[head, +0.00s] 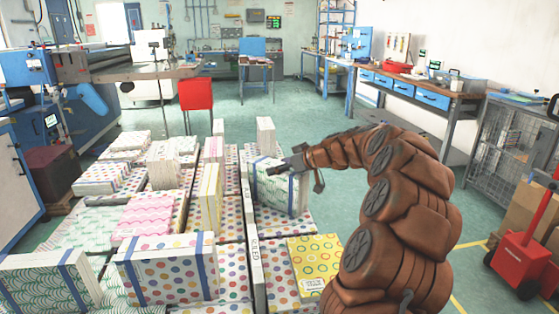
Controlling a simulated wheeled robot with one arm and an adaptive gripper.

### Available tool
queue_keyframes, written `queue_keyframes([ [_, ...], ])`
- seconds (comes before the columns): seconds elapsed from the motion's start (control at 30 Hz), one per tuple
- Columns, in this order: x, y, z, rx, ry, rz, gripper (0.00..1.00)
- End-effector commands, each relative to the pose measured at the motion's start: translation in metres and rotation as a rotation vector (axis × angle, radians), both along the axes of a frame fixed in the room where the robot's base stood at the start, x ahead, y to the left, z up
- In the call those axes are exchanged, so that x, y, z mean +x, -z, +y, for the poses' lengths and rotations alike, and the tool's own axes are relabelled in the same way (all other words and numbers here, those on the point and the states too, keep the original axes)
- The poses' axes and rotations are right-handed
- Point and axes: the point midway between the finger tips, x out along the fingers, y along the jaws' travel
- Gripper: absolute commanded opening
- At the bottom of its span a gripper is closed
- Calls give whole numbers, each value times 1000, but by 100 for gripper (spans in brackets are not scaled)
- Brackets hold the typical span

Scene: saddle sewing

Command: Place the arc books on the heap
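A bundle of books with a green arc-like pattern and blue straps (272,190) stands upright right of the middle. My gripper (301,172) is at its upper right edge, with dark fingers in front of or against it. I cannot tell whether they grip it. A similar green arc bundle with blue straps (40,284) stands at the front left. Another green-patterned strapped bundle (98,178) lies flat at the back left of the stacks. Which pile is the heap is not clear.
A polka-dot strapped bundle (165,272), a pink wavy book (148,215) and a yellow ringed book (316,262) are among the crowded stacks. A red pallet jack (522,262) and a wire cage (512,140) are at right.

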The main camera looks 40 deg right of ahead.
Motion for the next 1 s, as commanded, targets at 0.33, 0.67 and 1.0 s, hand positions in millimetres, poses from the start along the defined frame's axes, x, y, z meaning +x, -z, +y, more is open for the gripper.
queue_keyframes([
  [0.33, 0, 1, -1, -2, 1, -3, 77],
  [0.67, 0, 1, -1, -1, 1, -2, 94],
  [1.0, -11, -5, -6, -2, 4, -4, 94],
])
